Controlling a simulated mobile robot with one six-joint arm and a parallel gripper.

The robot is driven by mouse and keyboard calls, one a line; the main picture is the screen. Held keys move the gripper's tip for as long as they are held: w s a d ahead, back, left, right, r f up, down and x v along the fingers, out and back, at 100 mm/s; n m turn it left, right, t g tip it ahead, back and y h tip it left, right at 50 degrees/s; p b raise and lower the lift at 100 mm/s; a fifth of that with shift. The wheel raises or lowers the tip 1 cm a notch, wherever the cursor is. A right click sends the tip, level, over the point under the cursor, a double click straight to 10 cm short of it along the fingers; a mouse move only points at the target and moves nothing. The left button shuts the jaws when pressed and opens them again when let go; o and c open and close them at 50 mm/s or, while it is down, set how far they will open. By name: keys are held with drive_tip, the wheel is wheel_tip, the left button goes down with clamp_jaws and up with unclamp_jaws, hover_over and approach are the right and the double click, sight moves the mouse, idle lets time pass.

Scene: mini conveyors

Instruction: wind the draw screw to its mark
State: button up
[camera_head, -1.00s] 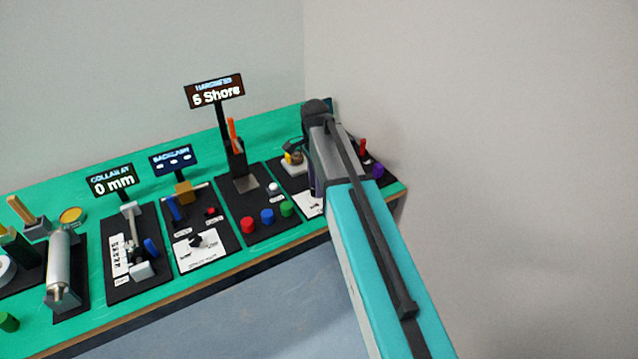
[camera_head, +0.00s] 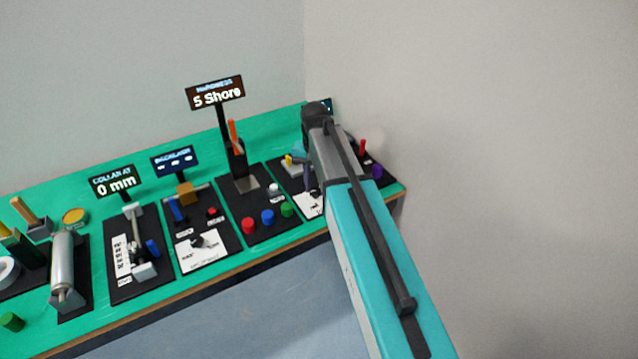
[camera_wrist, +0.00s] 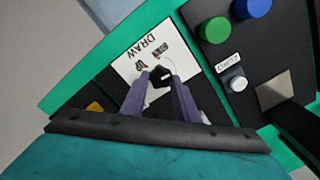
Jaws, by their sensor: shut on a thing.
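In the wrist view, a white card (camera_wrist: 135,62) printed DRAW lies on a black panel. The black draw screw knob (camera_wrist: 158,88) stands by the card, between the two purple-grey fingers of my gripper (camera_wrist: 160,76). My gripper is shut on the knob, which is partly hidden by the fingers. A small red mark (camera_wrist: 144,65) shows on the card just beyond the left fingertip. I cannot tell how the knob's pointer lines up with it. In the head view, my arm covers most of this panel; part of the white card (camera_head: 309,205) shows.
To its left in the head view is a panel with red (camera_head: 249,226), blue (camera_head: 267,217) and green (camera_head: 287,209) buttons. A sign (camera_head: 215,93) above it reads 5 Shore. More panels line the green bench (camera_head: 80,192). A grey wall (camera_head: 480,120) stands close on the right.

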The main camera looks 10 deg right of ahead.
sight(316, 189)
drive_tip(key=n, duration=0.7)
drive_tip(key=shift+w+a+r+p, duration=0.1)
drive_tip(key=shift+w+a+p, duration=0.05)
drive_tip(key=shift+p, duration=0.2)
drive_tip(key=n, duration=0.4)
drive_tip(key=shift+n, duration=1.3)
drive_tip(key=shift+d, duration=0.2)
drive_tip(key=o, duration=1)
drive_tip(key=shift+o, duration=0.2)
wheel_tip(316, 189, up, 14)
drive_tip(key=b, duration=0.2)
